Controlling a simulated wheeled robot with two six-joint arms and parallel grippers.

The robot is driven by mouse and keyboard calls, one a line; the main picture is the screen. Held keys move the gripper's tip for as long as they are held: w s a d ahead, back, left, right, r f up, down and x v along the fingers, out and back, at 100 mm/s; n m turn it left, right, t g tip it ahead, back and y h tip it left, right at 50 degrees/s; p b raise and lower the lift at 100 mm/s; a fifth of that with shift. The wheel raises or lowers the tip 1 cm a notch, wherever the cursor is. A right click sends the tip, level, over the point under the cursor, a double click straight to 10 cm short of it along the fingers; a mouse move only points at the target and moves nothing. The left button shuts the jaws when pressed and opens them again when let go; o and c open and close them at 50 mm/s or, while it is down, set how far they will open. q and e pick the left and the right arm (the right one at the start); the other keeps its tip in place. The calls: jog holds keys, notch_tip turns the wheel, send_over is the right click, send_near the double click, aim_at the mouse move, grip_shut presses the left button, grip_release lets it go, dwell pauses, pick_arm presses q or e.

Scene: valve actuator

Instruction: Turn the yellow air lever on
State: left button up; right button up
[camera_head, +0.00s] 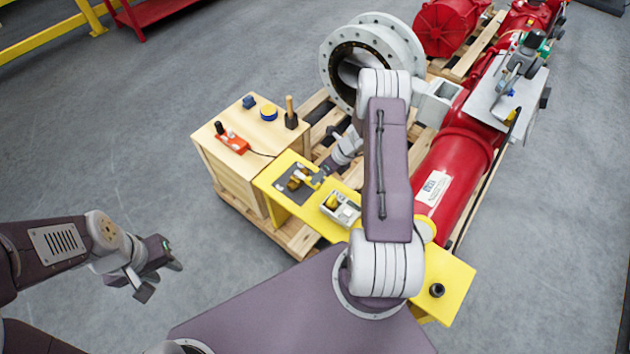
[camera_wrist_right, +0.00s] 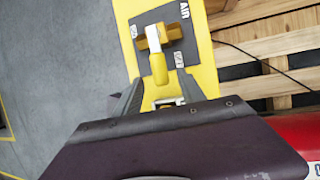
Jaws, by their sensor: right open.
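The yellow air lever (camera_wrist_right: 158,65) is mounted on a dark plate (camera_wrist_right: 182,20) marked AIR, on a yellow panel. In the right wrist view its handle points down the picture, toward my right gripper (camera_wrist_right: 158,96). My right gripper is open, with one finger on each side of the handle's lower end; contact cannot be told. The lever (camera_head: 298,178) is small in the head view, with my right gripper (camera_head: 328,170) at its right, partly hidden by my arm. My left gripper (camera_head: 162,278) is open and empty over the floor, far from the panel.
A wooden box (camera_head: 232,170) left of the yellow panel carries an orange device (camera_head: 232,142) and several knobs. A grey control box (camera_head: 341,208) sits right of the lever. A large red cylinder (camera_head: 455,165) and a flanged pipe (camera_head: 333,55) stand beyond. Floor at left is clear.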

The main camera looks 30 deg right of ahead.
aim_at(307, 180)
jog(key=x, duration=0.4)
jog(key=shift+a+f, duration=0.15)
jog(key=shift+f, duration=0.2)
jog(key=shift+c, duration=0.4)
grip_shut()
dwell(0.7)
